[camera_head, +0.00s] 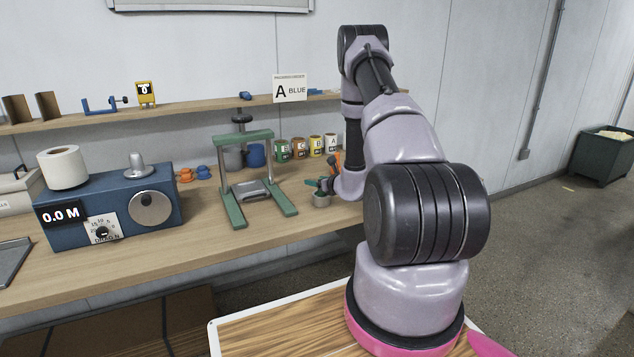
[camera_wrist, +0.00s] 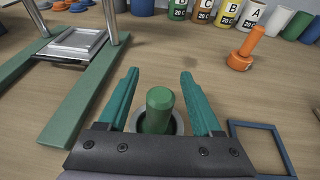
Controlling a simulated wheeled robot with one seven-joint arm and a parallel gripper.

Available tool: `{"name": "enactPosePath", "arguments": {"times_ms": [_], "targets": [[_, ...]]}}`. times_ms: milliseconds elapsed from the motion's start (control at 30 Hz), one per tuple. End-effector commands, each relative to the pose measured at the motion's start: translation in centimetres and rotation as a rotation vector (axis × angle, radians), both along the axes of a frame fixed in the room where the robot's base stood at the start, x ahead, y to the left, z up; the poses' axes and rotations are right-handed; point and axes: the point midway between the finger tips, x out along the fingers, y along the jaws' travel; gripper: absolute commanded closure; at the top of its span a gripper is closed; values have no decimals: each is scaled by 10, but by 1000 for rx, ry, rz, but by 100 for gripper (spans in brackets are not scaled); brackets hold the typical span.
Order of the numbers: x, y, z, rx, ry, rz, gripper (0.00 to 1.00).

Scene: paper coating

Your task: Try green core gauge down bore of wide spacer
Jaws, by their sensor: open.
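The green core gauge (camera_wrist: 160,101) is a green cylinder seen from above in the wrist view. Its lower part sits inside the ring of the grey wide spacer (camera_wrist: 178,124), with its top standing above the rim. How deep it goes is hidden. My gripper (camera_wrist: 159,76) is open, with one teal finger on each side of the gauge and visible gaps to both. In the head view the grey spacer (camera_head: 321,201) stands on the bench below my gripper, by the right end; the gauge is hard to make out there.
An orange stepped piece (camera_wrist: 241,52) stands beyond the gripper. A blue square frame (camera_wrist: 262,126) lies close on the right. A green stand (camera_head: 243,136) is at left. Labelled cans (camera_head: 298,148) line the back, and a blue winder box (camera_head: 110,205) stands far left.

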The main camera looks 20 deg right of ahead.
Motion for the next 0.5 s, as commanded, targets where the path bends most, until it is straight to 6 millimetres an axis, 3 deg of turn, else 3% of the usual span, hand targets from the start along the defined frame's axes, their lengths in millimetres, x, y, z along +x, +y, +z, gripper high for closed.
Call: {"name": "enactPosePath", "arguments": {"times_ms": [167,500], "targets": [[-18,-4,6,-1,1,-2,34],[-81,-12,25,0,1,-3,34]]}}
